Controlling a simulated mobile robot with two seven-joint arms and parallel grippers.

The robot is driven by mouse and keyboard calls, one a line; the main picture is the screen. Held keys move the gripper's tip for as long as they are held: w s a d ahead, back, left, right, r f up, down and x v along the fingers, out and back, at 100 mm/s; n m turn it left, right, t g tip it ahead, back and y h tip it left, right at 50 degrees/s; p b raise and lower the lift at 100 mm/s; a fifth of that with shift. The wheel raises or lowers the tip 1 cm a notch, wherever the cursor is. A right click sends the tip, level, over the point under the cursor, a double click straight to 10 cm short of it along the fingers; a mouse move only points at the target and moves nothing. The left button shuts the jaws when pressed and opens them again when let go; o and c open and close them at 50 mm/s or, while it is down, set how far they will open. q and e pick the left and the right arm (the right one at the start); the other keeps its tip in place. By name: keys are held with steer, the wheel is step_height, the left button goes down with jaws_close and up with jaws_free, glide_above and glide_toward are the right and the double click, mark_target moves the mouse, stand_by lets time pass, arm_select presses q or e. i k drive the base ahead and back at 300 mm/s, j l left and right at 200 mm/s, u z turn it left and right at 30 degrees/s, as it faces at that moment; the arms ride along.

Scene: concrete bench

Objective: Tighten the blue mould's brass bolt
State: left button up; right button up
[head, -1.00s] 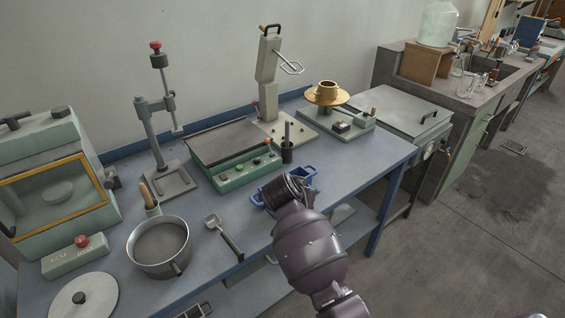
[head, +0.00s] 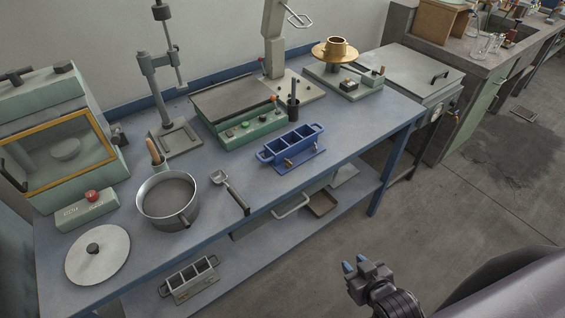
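The blue mould (head: 299,139) is a three-compartment block with end handles, standing on its base plate near the front edge of the blue bench. The brass bolt (head: 288,162) shows as a small gold spot low on its front side; how tight it sits cannot be told. My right gripper (head: 354,264) is at the lower right, over the floor in the picture and well away from the mould. Its two blue-tipped fingers stand apart with nothing between them. My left gripper is not in view.
A scoop (head: 229,190), a steel pot (head: 167,199) and a round lid (head: 97,254) are left of the mould. A green scale (head: 243,130) and a dark cup (head: 293,111) stand behind it. A grey mould (head: 189,282) lies on the lower shelf. Bench right of the mould is clear.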

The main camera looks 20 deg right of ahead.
mark_target(295, 146)
steer(key=l+u, duration=0.15)
steer(key=u, duration=0.2)
steer(key=l+u, duration=0.15)
steer(key=u, duration=0.2)
steer(key=l+u, duration=0.15)
steer(key=u, duration=0.15)
steer(key=k+l+u, duration=0.1)
steer(key=l+u, duration=0.15)
steer(key=l, duration=0.15)
steer(key=k+l+u, duration=0.25)
steer(key=l, duration=0.15)
steer(key=k+l, duration=0.1)
steer(key=l, duration=0.25)
steer(key=k+l+u, duration=0.1)
steer(key=l, duration=0.3)
steer(key=k+l, duration=0.2)
steer(key=l, duration=0.15)
steer(key=k+l+u, duration=0.1)
steer(key=l, duration=0.25)
